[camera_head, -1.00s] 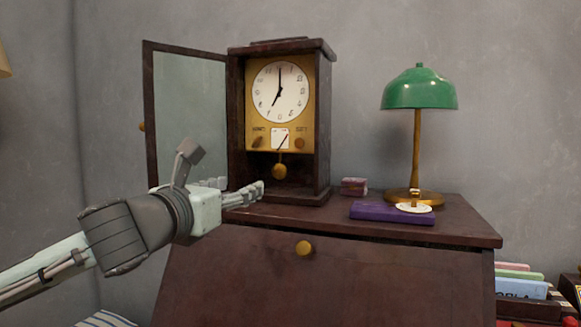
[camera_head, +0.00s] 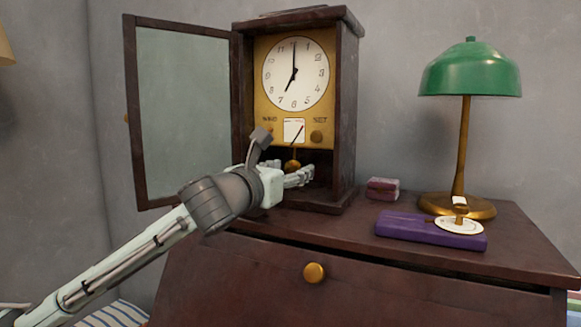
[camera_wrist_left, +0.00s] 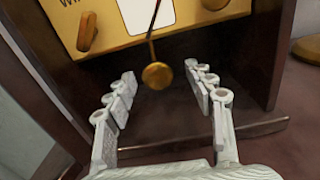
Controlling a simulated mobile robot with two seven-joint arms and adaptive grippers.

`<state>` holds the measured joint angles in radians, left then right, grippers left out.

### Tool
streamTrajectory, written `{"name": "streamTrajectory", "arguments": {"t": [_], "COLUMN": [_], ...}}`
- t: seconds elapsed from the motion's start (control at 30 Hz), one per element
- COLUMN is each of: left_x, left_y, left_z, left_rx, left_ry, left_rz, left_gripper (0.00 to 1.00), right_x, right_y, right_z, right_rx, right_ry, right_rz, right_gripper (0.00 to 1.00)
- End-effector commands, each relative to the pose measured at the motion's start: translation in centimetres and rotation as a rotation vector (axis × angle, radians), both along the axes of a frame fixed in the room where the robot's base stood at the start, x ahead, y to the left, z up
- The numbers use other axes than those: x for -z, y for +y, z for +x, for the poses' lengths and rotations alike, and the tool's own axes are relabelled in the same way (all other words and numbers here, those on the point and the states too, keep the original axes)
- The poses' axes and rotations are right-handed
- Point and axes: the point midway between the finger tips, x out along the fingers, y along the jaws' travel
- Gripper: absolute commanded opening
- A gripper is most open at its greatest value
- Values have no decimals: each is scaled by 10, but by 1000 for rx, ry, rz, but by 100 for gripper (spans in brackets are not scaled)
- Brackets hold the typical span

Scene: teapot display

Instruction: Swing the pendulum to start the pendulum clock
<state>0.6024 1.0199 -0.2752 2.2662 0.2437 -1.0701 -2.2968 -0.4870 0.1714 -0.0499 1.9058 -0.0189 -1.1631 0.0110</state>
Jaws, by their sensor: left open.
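The pendulum clock (camera_head: 346,110) stands on a dark wooden desk, its glass door (camera_head: 182,115) swung open to the left. Its brass pendulum bob (camera_head: 292,165) hangs low in the case and shows larger in the left wrist view (camera_wrist_left: 157,76). My left gripper (camera_head: 290,172) is at the open front of the case. In the left wrist view my left gripper (camera_wrist_left: 160,90) is open, one finger on each side of the bob, with gaps on both sides. I cannot tell whether the bob swings. My right gripper is not in view.
A green lamp (camera_head: 470,70), a purple box (camera_head: 410,230) with a small white dish (camera_head: 459,226) and a small reddish box (camera_head: 382,189) stand right of the clock. The clock's side walls are close around my left gripper. A brass knob (camera_head: 313,272) is on the desk front.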

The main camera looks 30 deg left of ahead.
Motion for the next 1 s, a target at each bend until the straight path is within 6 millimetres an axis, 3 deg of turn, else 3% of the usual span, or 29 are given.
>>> {"name": "streamTrajectory", "arguments": {"t": [0.33, 0.77, 1.0], "left_x": [0, 0, 0], "left_y": [0, 0, 1], "left_z": [5, 5, 5], "left_rx": [0, 0, -1], "left_ry": [-1, -1, 0], "left_rz": [1, 1, 2], "left_gripper": [54, 1, 0], "right_x": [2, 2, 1], "right_y": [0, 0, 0], "right_z": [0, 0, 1], "right_rx": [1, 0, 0], "right_ry": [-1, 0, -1], "right_rz": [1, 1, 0], "right_gripper": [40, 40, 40]}}
